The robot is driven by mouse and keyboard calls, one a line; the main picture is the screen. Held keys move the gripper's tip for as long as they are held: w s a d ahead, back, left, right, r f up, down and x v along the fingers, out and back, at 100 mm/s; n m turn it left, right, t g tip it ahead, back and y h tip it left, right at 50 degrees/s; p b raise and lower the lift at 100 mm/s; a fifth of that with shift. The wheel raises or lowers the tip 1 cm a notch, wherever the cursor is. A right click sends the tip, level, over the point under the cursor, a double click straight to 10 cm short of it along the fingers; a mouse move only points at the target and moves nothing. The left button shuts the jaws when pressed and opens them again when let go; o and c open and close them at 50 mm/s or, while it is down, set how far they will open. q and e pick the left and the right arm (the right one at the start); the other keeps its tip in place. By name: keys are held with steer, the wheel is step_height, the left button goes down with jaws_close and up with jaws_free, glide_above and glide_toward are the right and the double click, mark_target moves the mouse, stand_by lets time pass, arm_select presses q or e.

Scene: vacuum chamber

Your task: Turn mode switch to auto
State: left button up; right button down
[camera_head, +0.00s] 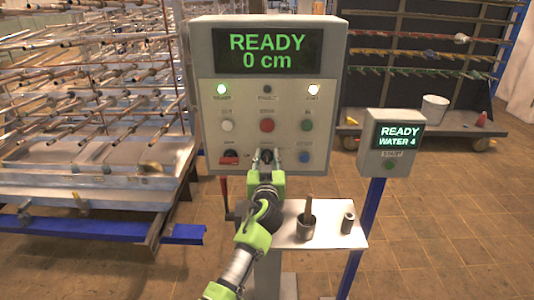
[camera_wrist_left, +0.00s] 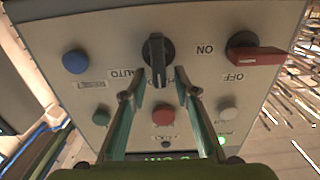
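The control box (camera_head: 268,95) has a screen reading READY 0 cm. The mode switch (camera_wrist_left: 158,55) is a black knob on its lower row, with its grip bar standing roughly vertical. In the left wrist view the panel shows upside down, and the AUTO label (camera_wrist_left: 120,73) is left of the knob. My left gripper (camera_head: 267,160) is at the panel's lower middle. In the left wrist view its fingers (camera_wrist_left: 160,95) are open, one on each side just below the knob, with a gap between them. Contact with the knob cannot be told. My right gripper is not in view.
A red switch (camera_wrist_left: 255,55) marked ON and OFF and a blue button (camera_wrist_left: 76,62) flank the knob. A red button (camera_wrist_left: 164,114) lies between the fingers. A small shelf (camera_head: 335,236) holds metal cups. A second box (camera_head: 390,160) stands right; racks of pipes (camera_head: 90,90) stand left.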

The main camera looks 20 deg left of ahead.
arm_select(q)
steer(key=shift+w+a, duration=0.15)
steer(key=shift+w, duration=0.4)
jaws_close()
steer(key=shift+m, duration=0.4)
steer(key=shift+w+d+f+m+b, duration=0.1)
steer(key=shift+d+m+b, duration=0.2)
steer(key=shift+m+b, duration=0.5)
steer(key=m, duration=0.3)
steer(key=shift+d+f+b, duration=0.1)
steer(key=shift+d+b, duration=0.2)
steer(key=shift+b, duration=0.05)
steer(key=shift+w+d+f+m+b, duration=0.1)
steer(key=shift+d+f+m+b, duration=0.05)
steer(key=shift+m, duration=0.9)
steer(key=shift+w+d+f+m+b, duration=0.1)
steer(key=shift+d+f+m, duration=0.1)
steer(key=shift+m, duration=0.9)
steer(key=shift+d+f+m+b, duration=0.1)
steer(key=shift+d+m+b, duration=0.05)
steer(key=shift+m, duration=0.9)
